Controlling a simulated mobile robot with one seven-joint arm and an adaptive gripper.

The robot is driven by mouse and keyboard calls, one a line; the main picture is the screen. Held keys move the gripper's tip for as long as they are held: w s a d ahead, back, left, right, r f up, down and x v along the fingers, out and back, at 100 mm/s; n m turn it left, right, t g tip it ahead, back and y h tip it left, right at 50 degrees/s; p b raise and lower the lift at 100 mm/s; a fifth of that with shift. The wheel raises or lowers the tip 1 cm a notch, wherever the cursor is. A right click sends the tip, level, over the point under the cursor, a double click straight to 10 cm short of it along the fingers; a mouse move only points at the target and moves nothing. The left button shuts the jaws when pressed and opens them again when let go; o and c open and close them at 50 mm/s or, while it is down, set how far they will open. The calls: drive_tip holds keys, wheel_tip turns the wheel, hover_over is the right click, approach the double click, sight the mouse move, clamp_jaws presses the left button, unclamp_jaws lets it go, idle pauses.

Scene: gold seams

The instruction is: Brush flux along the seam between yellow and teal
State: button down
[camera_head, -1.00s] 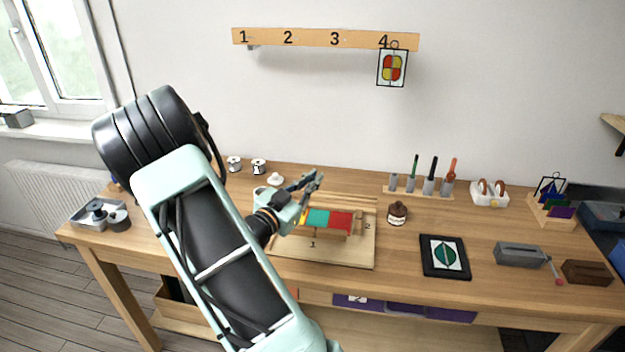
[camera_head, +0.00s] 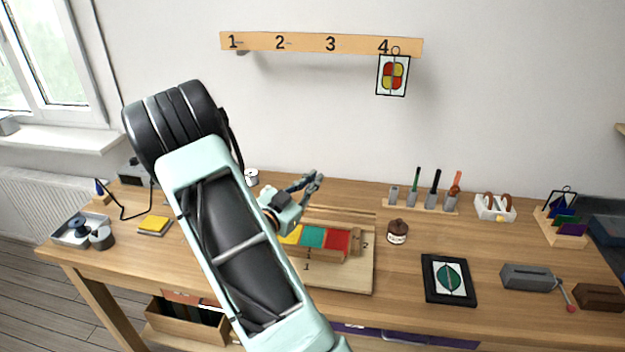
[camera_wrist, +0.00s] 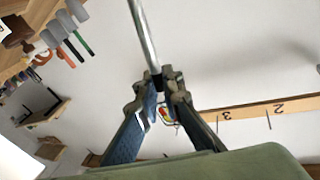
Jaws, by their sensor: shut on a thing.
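A row of yellow (camera_head: 291,234), teal (camera_head: 313,237) and red (camera_head: 337,241) glass pieces lies on a wooden jig board (camera_head: 350,278) on the bench. The seam between yellow and teal shows in the head view as a narrow line. My gripper (camera_head: 315,180) is just above and behind the row, fingers pointing up and right. In the wrist view my gripper (camera_wrist: 160,85) is shut on a thin grey metal rod (camera_wrist: 143,35). The rod's far end is out of that view, so I cannot tell whether it is a brush. A brown jar (camera_head: 397,232) stands right of the board.
A tool rack (camera_head: 425,206) with several upright handles stands behind the jar. A black-framed leaf panel (camera_head: 447,279) lies to the right. A yellow pad (camera_head: 154,225) and a metal tray (camera_head: 72,238) are at the left. My arm hides the bench left of the board.

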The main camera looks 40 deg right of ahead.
drive_tip(key=s+a+f+b, duration=0.2)
drive_tip(key=s+a+f, duration=0.1)
drive_tip(key=s+a, duration=0.2)
drive_tip(key=shift+s+a+f, duration=0.25)
drive_tip(key=shift+a, duration=0.5)
drive_tip(key=shift+f+b, duration=0.4)
drive_tip(key=shift+b, duration=0.5)
idle(2.2)
drive_tip(key=shift+w, duration=0.1)
